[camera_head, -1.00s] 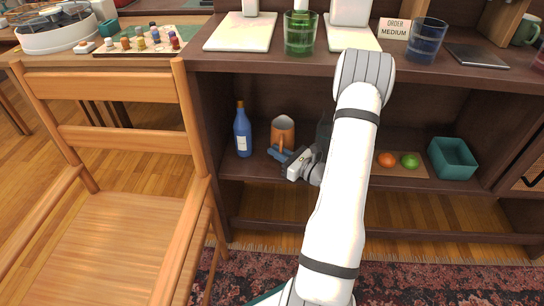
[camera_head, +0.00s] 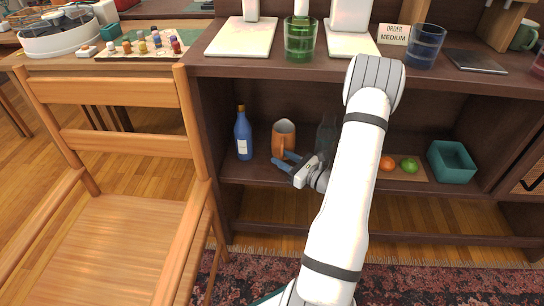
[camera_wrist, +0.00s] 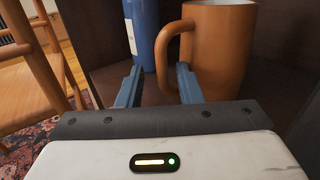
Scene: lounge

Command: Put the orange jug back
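The orange jug (camera_head: 284,134) stands upright on the lower shelf, right of a blue bottle (camera_head: 243,136). My gripper (camera_head: 285,160) is just in front of the jug, low near the shelf. In the wrist view my gripper (camera_wrist: 159,76) has its two blue fingers apart, with nothing held. The handle shows beyond and between the fingertips, apparently clear of them.
A dark bottle (camera_head: 325,136) stands right of the jug, close to my arm. Farther right are an orange fruit (camera_head: 387,163), a green fruit (camera_head: 409,166) and a teal bin (camera_head: 452,161). The counter (camera_head: 270,68) overhangs the shelf. A wooden chair (camera_head: 120,180) stands at left.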

